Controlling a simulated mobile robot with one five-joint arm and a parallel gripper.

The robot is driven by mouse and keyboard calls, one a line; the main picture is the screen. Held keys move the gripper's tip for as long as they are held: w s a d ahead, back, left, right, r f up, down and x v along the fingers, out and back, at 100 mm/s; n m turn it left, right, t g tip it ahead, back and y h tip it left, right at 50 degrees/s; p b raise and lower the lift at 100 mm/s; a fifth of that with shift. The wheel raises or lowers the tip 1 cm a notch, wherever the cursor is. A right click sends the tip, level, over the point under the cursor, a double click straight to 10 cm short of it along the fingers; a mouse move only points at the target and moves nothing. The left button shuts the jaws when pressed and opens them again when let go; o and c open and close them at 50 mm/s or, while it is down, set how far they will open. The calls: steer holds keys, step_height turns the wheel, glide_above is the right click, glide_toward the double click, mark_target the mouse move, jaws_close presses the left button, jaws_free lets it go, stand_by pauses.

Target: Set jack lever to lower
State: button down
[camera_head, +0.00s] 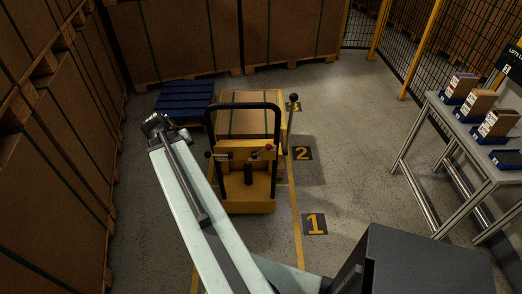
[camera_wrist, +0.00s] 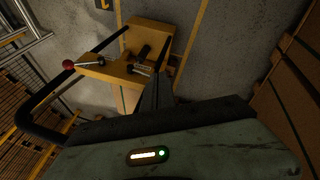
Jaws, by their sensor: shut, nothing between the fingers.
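A yellow pallet jack (camera_head: 249,192) with a black loop handle (camera_head: 243,106) stands in the middle of the head view. A lever with a red knob (camera_head: 268,147) sits on its console, right of centre. The red knob also shows at the left in the wrist view (camera_wrist: 68,64). A shorter lever (camera_wrist: 141,69) lies on the yellow console there; I cannot tell which lever sets the jack. My gripper (camera_head: 153,124) is shut and empty, left of the handle in the head view. Its dark fingers (camera_wrist: 163,60) overlap the console's edge in the wrist view; contact is unclear.
A tall rod with a black knob (camera_head: 293,98) rises right of the jack. A cardboard box (camera_head: 249,122) is behind the handle, and a blue pallet (camera_head: 184,95) lies back left. Stacked cartons line the left. A metal table (camera_head: 462,140) stands right, with open floor between.

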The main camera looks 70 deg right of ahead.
steer(key=s+d+m+g+h+b, duration=0.1)
steer(key=s+d+m+g, duration=0.1)
steer(key=s+d, duration=1.3)
steer(key=shift+s+m+h, duration=0.3)
steer(key=shift+m, duration=0.5)
steer(key=s+d+f+b, duration=0.5)
steer(key=d+f+b, duration=0.2)
steer(key=f+b, duration=0.2)
steer(key=shift+d, duration=0.2)
steer(key=shift+w, duration=0.15)
